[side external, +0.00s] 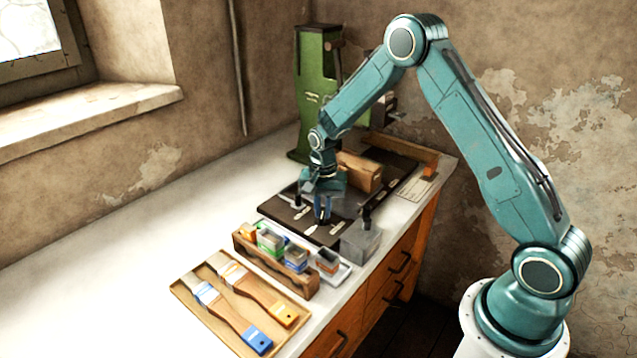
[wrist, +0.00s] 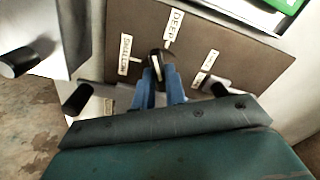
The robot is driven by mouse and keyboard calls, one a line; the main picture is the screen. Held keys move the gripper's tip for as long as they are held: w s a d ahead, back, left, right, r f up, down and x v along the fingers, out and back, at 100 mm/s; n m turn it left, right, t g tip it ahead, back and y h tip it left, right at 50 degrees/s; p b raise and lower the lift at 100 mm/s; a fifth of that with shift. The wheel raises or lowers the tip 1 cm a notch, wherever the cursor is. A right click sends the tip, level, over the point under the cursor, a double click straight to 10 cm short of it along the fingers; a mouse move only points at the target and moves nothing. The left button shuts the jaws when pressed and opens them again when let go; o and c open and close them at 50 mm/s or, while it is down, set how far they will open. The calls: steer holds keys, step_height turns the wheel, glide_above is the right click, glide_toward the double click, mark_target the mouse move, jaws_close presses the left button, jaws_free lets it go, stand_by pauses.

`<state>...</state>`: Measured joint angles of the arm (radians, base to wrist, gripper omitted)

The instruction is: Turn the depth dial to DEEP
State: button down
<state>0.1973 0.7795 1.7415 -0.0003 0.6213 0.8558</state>
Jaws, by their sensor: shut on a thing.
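The depth dial (wrist: 156,62) is a dark knob with a pale stripe, on a dark brown plate (wrist: 235,45). The DEEP label (wrist: 173,26) lies above it and slightly right in the wrist view, and the SHALLOW label (wrist: 125,54) lies to its left. The stripe runs roughly up and down the picture, its upper end leaning slightly left, between the two labels. My gripper (wrist: 160,82) has its blue fingers shut on the dial. In the side view my gripper (side external: 322,212) points down at the plate and hides the dial.
A third label (wrist: 205,67) lies right of the dial. Dark handles (wrist: 77,98) stand nearby. A grey box (side external: 360,242) stands at the bench's front edge. A wooden rack with small tins (side external: 283,262) and a brush tray (side external: 190,290) lie left. The green press (side external: 316,95) stands behind.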

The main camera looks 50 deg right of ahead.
mark_target(322, 212)
steer(key=m, duration=0.6)
steer(key=shift+r, duration=0.1)
stand_by(0.3)
steer(key=c, duration=1.4)
jaws_free()
steer(key=shift+c, duration=0.2)
step_height(322, 212, up, 14)
